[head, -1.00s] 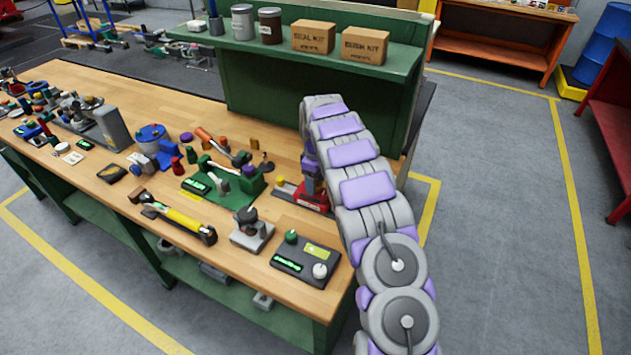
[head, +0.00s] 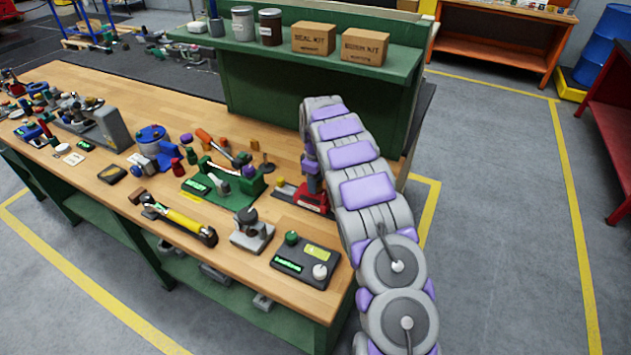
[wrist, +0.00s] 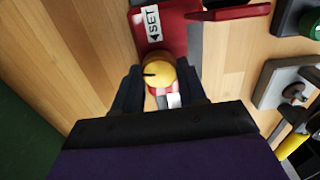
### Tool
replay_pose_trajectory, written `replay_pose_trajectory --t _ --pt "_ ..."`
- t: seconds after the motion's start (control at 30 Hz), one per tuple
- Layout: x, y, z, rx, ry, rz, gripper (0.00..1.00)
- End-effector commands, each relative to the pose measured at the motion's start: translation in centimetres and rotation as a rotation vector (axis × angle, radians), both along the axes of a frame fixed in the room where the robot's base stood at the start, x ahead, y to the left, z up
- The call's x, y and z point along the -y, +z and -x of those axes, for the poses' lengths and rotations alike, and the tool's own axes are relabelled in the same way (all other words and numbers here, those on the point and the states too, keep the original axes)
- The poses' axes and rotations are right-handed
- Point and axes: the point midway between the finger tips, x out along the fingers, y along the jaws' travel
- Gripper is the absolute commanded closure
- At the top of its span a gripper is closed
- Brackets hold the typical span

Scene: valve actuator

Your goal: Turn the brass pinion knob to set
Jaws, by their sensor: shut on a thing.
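The brass pinion knob (wrist: 159,71) shows in the wrist view as a round yellow disc with a dark notch near its left edge. It sits on a red base (wrist: 174,37) with a white label (wrist: 152,22) reading SET and an arrow. My gripper (wrist: 160,82) is shut on the knob, with one dark finger on each side. In the head view the red base (head: 311,199) stands near the bench's right end, under the end of my arm. The knob is hidden there behind my arm.
The wooden bench (head: 95,84) holds a green fixture (head: 240,192), a grey block with a dark knob (head: 252,230) and a dark control box (head: 305,262) close by. A yellow-handled hammer (head: 185,224) lies to the left. A green shelf (head: 300,48) with tins and boxes rises behind.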

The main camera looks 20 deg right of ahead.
Motion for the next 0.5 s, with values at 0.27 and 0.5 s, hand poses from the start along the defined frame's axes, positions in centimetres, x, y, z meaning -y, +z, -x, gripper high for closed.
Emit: replay_pose_trajectory --t 0.27,0.5 --pt "-0.01 0.32 -0.12 0.003 -0.089 0.001 0.89" --pt "-0.01 0.52 -0.17 0.004 -0.273 0.003 0.89"
